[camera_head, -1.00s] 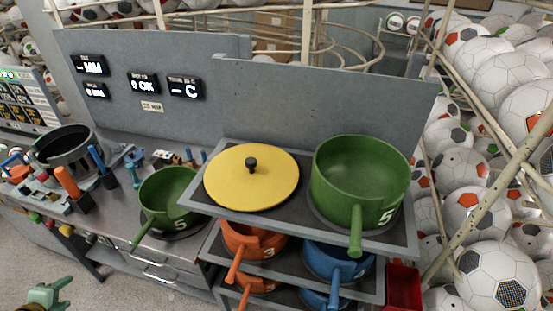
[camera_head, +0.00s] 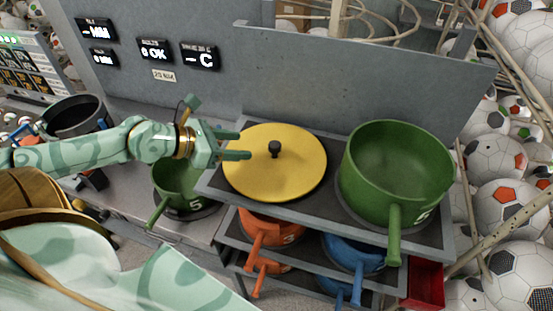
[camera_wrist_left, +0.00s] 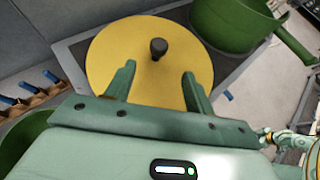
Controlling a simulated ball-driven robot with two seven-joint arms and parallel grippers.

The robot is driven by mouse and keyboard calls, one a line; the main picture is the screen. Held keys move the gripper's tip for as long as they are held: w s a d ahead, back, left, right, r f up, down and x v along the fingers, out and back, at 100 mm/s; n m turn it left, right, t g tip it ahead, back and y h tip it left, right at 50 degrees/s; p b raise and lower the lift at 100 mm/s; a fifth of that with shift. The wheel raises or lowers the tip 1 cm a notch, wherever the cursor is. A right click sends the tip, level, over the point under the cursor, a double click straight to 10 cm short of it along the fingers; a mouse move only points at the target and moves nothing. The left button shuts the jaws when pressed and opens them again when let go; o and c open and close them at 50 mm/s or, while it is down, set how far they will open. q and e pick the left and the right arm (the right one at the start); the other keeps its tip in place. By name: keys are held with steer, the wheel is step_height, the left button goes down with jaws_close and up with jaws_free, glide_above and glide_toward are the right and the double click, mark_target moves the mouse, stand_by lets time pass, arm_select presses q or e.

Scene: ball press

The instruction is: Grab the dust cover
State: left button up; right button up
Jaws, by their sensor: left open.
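The dust cover looks like a flat yellow disc (camera_head: 290,178) with a dark knob (camera_head: 275,149) at its centre. It lies on the top shelf of the rack (camera_head: 325,208). My left gripper (camera_head: 240,145) is open and empty at the disc's left edge, its fingers pointing toward the knob. In the left wrist view the open fingers (camera_wrist_left: 158,82) reach over the near part of the yellow disc (camera_wrist_left: 110,55), with the knob (camera_wrist_left: 158,48) ahead between them and apart from them. My right gripper is not in view.
A large green pot (camera_head: 395,165) stands right of the disc on the same shelf. A smaller green pot (camera_head: 175,182) sits lower left, partly behind my left arm. Orange (camera_head: 268,226) and blue (camera_head: 352,252) pots fill the lower shelves. A grey panel (camera_head: 370,85) rises behind the shelf.

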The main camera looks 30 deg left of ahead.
mark_target(274, 144)
arm_select(q)
steer(key=x, duration=0.6)
steer(key=shift+w+f, duration=0.1)
steer(key=shift+w, duration=0.15)
steer(key=p+x, duration=0.1)
steer(key=x, duration=0.4)
steer(key=shift+w+d, duration=0.15)
steer(key=shift+w, duration=0.05)
steer(key=shift+s, duration=0.15)
steer(key=c, duration=1.1)
jaws_close()
steer(key=shift+r, duration=0.2)
